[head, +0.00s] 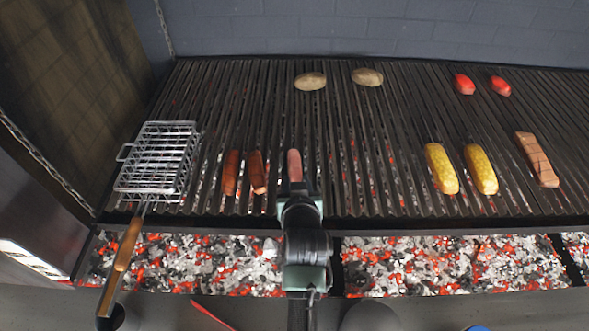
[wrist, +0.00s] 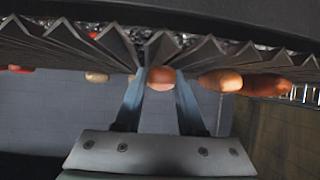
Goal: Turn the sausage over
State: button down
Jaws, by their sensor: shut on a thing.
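A sausage (head: 294,165) with a pale pink top lies lengthwise in front of my gripper (head: 298,190), over the front middle of the grill grate. In the wrist view, which shows the scene upside down, its round end (wrist: 161,78) sits between the two fingers of my gripper (wrist: 160,88). The gripper is shut on it. The sausage is close to the grate bars; I cannot tell whether it touches them. Two browner sausages (head: 231,173) (head: 257,172) lie side by side on the grate to the left. My gripper hides the near end of the held sausage in the head view.
The grate (head: 350,150) runs in ridged bars above glowing coals (head: 410,266). A wire basket (head: 158,160) with a wooden handle lies left. Two corn cobs (head: 441,168) (head: 481,169) and a scored pinkish piece (head: 537,159) lie right; potatoes (head: 310,81) and red pieces (head: 464,84) lie behind.

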notch_tip(320, 180, up, 12)
jog(key=m+t+p, duration=0.3)
jog(key=m+p, duration=1.8)
jog(key=m, duration=1.5)
jog(key=f+b, duration=0.2)
jog(key=w+f+b, duration=0.1)
jog(key=f+b, duration=0.1)
jog(key=w+f+b, duration=0.1)
jog(key=f+b, duration=0.1)
jog(key=b, duration=0.1)
jog(key=shift+w+a+f, duration=0.1)
jog(key=shift+w+f, duration=0.1)
jog(key=shift+r, duration=0.1)
